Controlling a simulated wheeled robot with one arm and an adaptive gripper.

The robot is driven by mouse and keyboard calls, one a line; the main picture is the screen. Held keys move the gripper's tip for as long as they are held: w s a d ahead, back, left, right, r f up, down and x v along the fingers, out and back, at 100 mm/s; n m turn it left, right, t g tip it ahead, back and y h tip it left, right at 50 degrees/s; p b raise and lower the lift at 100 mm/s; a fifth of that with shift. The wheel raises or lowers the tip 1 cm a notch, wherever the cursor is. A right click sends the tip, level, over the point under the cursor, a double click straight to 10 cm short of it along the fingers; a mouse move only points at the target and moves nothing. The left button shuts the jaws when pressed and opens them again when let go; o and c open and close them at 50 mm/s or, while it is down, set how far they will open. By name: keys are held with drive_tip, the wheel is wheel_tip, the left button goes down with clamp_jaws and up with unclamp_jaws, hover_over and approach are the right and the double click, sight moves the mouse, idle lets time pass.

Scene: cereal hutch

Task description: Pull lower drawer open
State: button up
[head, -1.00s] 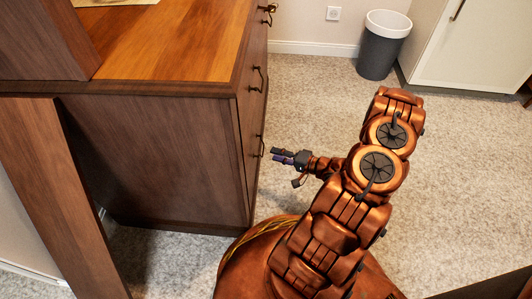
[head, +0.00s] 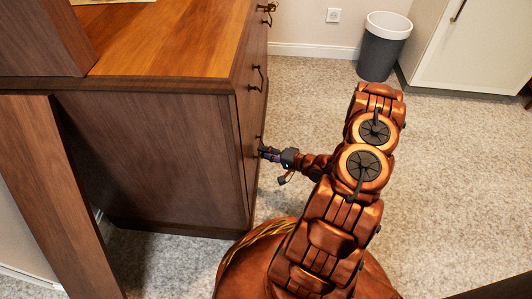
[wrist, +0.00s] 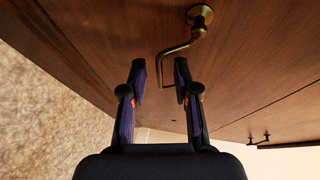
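The wooden hutch has a lower drawer front (head: 249,150) on its right side, which looks flush with the cabinet. Its brass handle (wrist: 180,47) shows at the top middle of the wrist view, with a round mount and a bent bar. My gripper (head: 264,153) is at this handle in the head view and hides most of it. In the wrist view my gripper (wrist: 160,75) is open, with its two dark fingers apart on either side of the bar's near end. I see a gap beside the bar, and cannot tell whether either finger touches it.
Another handle (head: 258,78) sits higher on the same face, and a further handle (wrist: 259,138) shows in the wrist view. A grey bin (head: 383,46) and a pale cabinet (head: 467,48) stand at the back. The carpet (head: 440,190) to the right is clear.

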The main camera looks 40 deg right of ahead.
clamp_jaws()
idle(0.3)
